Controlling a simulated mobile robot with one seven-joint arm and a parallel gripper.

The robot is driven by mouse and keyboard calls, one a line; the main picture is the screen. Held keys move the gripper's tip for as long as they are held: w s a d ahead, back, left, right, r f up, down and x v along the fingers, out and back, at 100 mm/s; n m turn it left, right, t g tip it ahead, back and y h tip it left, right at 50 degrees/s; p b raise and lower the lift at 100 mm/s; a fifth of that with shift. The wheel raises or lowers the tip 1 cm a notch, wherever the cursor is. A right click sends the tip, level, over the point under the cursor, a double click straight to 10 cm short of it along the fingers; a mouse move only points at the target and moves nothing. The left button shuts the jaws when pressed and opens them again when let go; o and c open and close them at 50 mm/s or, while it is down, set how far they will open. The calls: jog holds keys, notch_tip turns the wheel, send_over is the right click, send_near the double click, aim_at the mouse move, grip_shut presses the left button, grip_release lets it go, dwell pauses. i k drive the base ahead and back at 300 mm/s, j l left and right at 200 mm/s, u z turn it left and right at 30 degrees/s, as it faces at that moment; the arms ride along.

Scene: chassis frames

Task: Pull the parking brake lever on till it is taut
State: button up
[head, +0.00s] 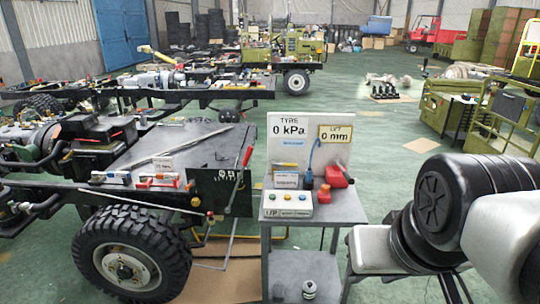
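A lever with a red grip (247,157) and a thin dark shaft stands at the right end of the dark deck on the chassis frame. It leans, with its top to the right, and looks like the parking brake lever. Its lower end is by the dark box side and is too small to make out. My black and white arm fills the lower right of the head view, to the right of the lever and well apart from it. I cannot make out my gripper's fingers; the arm's own links hide that end or it is out of frame.
A large tyre (88,255) is at lower left. Green floor is open behind the stand.

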aim_at(248, 154)
jog(key=i+j, duration=0.5)
jog(key=i, duration=0.15)
jog(key=i+j, duration=1.05)
jog(key=i, duration=0.25)
